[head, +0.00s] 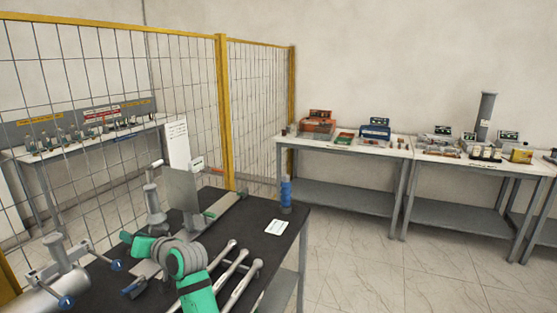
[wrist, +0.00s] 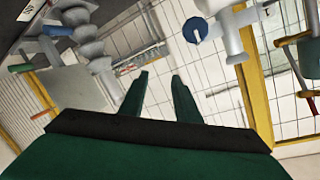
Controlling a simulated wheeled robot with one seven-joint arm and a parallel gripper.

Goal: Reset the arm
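My arm (head: 197,290), green and grey, reaches over the dark-topped table (head: 262,222) in the head view. My gripper (wrist: 160,95) shows in the wrist view with two dark green fingers apart and nothing between them. Its fingertips cannot be made out clearly in the head view. Beyond the fingers, the wrist view shows a light pipe fitting with a blue knob (wrist: 195,30) and a grey ribbed bushing (wrist: 90,45). Neither is between the fingers.
A grey upright plate (head: 181,188), several metal rods (head: 240,280) and a blue bottle (head: 286,192) are on the dark table. A yellow-framed mesh fence (head: 225,110) runs behind it. Side tables (head: 345,195) with boxes stand along the wall. Open floor (head: 355,265) lies to the right.

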